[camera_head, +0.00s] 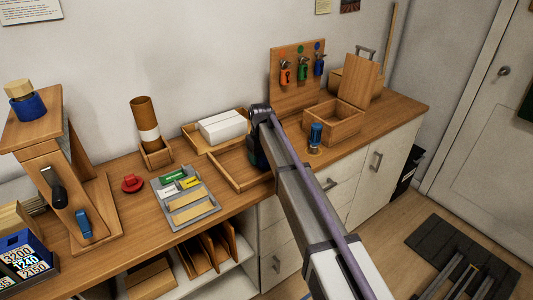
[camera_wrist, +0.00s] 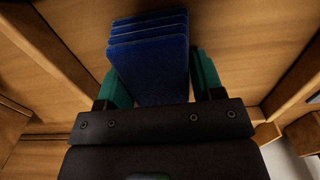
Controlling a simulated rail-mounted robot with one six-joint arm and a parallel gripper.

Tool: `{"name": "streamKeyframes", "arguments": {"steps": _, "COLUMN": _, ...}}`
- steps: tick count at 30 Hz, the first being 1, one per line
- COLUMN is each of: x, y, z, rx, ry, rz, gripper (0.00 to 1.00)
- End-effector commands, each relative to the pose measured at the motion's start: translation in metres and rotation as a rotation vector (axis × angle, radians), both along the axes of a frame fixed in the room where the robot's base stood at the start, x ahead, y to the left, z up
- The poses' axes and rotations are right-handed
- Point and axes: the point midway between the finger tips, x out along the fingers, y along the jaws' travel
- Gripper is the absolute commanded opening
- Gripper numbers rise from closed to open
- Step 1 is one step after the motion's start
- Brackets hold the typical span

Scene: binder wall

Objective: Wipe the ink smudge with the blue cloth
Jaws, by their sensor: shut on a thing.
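The blue cloth (camera_wrist: 150,55) is a folded, layered stack between the two green finger pads of my gripper (camera_wrist: 161,82) in the wrist view. The gripper is shut on it. Bare wood lies beyond the cloth, with raised wooden strips on both sides; I cannot tell whether the cloth touches the wood. In the head view my arm reaches to a shallow wooden tray (camera_head: 222,171) at the middle of the counter, and my gripper is mostly hidden behind the arm. No ink smudge can be made out in either view.
A tray with white boxes (camera_head: 222,126) stands behind. To the right are an open wooden box (camera_head: 333,127), a blue-topped jar (camera_head: 315,138) and a pegboard with coloured tags (camera_head: 297,75). To the left are a grey organiser (camera_head: 185,197), a red item (camera_head: 132,183) and a brown tube (camera_head: 146,121).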

Motion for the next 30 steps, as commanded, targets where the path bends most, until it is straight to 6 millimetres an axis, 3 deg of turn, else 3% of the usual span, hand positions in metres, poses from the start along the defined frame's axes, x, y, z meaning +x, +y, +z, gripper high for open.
{"name": "streamKeyframes", "arguments": {"steps": 30, "x": -0.04, "y": 0.051, "z": 0.001, "rx": 0.001, "ry": 0.0, "rz": 0.002, "gripper": 0.42}}
